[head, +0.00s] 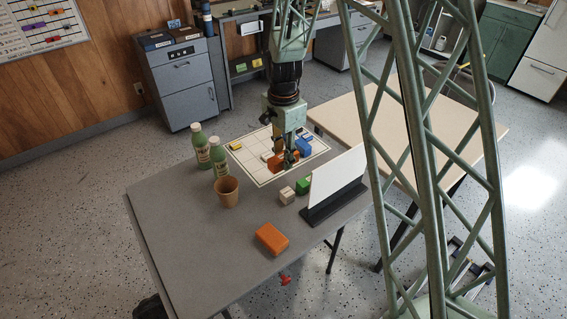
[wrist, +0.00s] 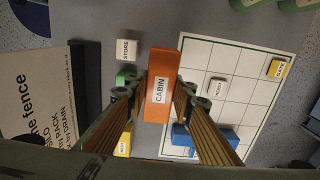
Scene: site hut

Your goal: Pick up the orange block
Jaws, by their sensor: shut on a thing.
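An orange block (wrist: 161,70) labelled CABIN sits between the fingers of my gripper (wrist: 161,95) in the wrist view. My gripper is shut on it, with one finger at each side. In the head view my gripper (head: 287,157) points down over the white grid sheet, and part of the orange block (head: 274,162) shows beside it. I cannot tell whether the block touches the surface. A second orange block (head: 271,239) lies apart on the grey table near its front edge.
A white panel (head: 337,178) on a dark base stands right of the gripper. Green (head: 303,185), white (head: 287,195), blue (head: 304,146) and yellow (head: 235,146) blocks lie around. Two green bottles (head: 201,150) and a brown cup (head: 227,192) stand left. The table's front left is clear.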

